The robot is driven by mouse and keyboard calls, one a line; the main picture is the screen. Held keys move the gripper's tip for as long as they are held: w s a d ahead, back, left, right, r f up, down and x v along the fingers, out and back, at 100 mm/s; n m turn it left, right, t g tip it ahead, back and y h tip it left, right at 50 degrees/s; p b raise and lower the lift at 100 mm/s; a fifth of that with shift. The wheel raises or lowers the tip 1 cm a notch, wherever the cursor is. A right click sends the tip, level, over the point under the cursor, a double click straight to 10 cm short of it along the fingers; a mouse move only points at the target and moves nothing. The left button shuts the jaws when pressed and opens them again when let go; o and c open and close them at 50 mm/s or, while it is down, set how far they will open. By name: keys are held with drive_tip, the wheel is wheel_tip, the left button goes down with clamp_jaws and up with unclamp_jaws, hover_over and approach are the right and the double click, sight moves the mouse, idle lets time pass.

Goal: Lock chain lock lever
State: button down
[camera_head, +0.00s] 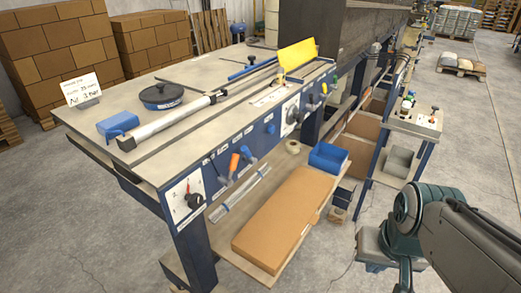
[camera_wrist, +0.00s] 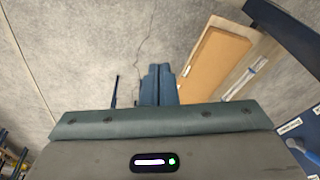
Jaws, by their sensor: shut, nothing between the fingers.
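The front panel (camera_head: 262,140) of the workbench carries several levers and knobs. The labels are too small to read, so I cannot tell which is the chain lock lever. In the wrist view, a blue lever (camera_wrist: 297,145) shows at the right edge on the blue panel. My gripper (camera_wrist: 158,70) has its fingers together and is empty. It is apart from the panel, over the floor. In the head view its fingers cannot be made out.
A cardboard box (camera_head: 285,215) lies on the shelf under the bench, also seen in the wrist view (camera_wrist: 215,65). A blue bin (camera_head: 327,157) stands behind it. A black round knob (camera_head: 194,200) is on the bench's white corner plate. The floor in front is open.

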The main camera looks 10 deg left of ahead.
drive_tip(key=w+a+m+g+y, duration=0.1)
drive_tip(key=a+m+g+y, duration=0.1)
drive_tip(key=a+y, duration=0.45)
drive_tip(key=w+a+m+g+y, duration=0.15)
drive_tip(key=a+y, duration=0.25)
drive_tip(key=a, duration=0.6)
drive_tip(key=w+a+r+m+t+y, duration=0.1)
drive_tip(key=w+r+m+t+y, duration=0.1)
drive_tip(key=w, duration=0.4)
drive_tip(key=w+a+r+m+t+y+p, duration=0.1)
drive_tip(key=w+a+m+t+y, duration=0.1)
drive_tip(key=w+m+t+y, duration=0.2)
drive_tip(key=w+t, duration=0.1)
drive_tip(key=w, duration=0.2)
drive_tip(key=shift+r, duration=0.35)
drive_tip(key=p+x, duration=0.2)
drive_tip(key=x, duration=0.8)
drive_tip(key=shift+r, duration=0.15)
drive_tip(key=shift+d+b, duration=0.1)
drive_tip(key=shift+b, duration=0.25)
